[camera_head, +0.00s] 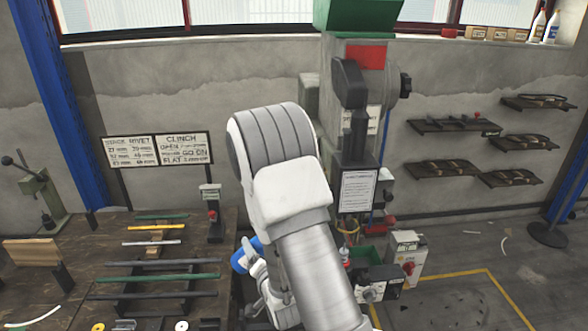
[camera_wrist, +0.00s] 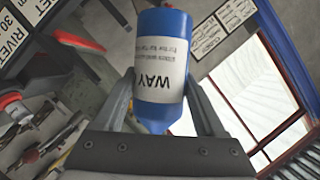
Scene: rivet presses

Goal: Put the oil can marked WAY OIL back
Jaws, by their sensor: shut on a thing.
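The oil can (camera_wrist: 158,58) is blue with a white label that reads WAY, upside down in the wrist view; the smaller print is not legible. My gripper (camera_wrist: 158,92) is shut on the can, one dark finger at each side of it. In the head view a blue part of the can (camera_head: 240,258) shows to the left of my arm, near the right edge of the workbench (camera_head: 222,285). My arm hides much of the gripper there.
A press (camera_head: 352,100) with a red plate stands behind my arm. Signs and several metal bars occupy the bench at left. Wall shelves (camera_head: 455,124) hang at right; bottles (camera_head: 552,26) and boxes stand on the windowsill. A grey box (camera_head: 405,252) stands right of my arm.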

